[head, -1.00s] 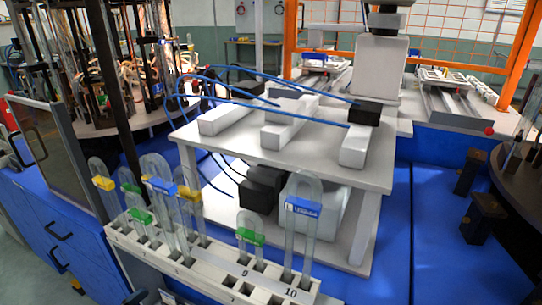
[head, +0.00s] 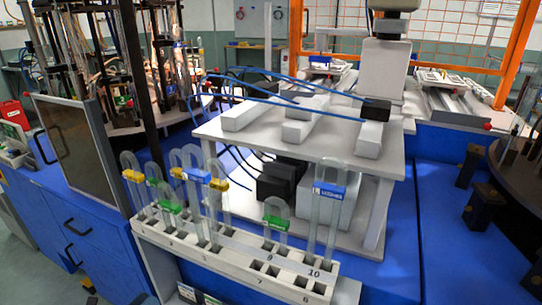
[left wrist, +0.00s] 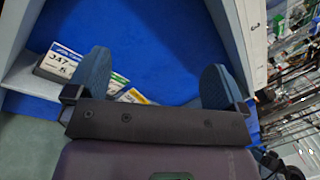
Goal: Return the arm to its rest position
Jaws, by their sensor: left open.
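My left gripper (left wrist: 156,78) shows in the left wrist view with its two blue-grey fingers wide apart and nothing between them. Past the fingers lies a blue surface. A small dark part at the bottom edge of the head view, left of the rack, may be this gripper; too little shows to tell. My right gripper is not in view. The white numbered rack (head: 222,252) stands at the front of the blue bench and holds several looped glass tubes. One tube with a blue label (head: 329,191) stands at slot 10, and a green-labelled one (head: 277,221) is left of it.
A white two-level stand (head: 290,150) with blue hoses is behind the rack. A dark-panelled screen (head: 72,155) stands at the left. In the left wrist view, a labelled box (left wrist: 66,66) lies left of the fingers. The blue bench (head: 405,255) is clear at the right.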

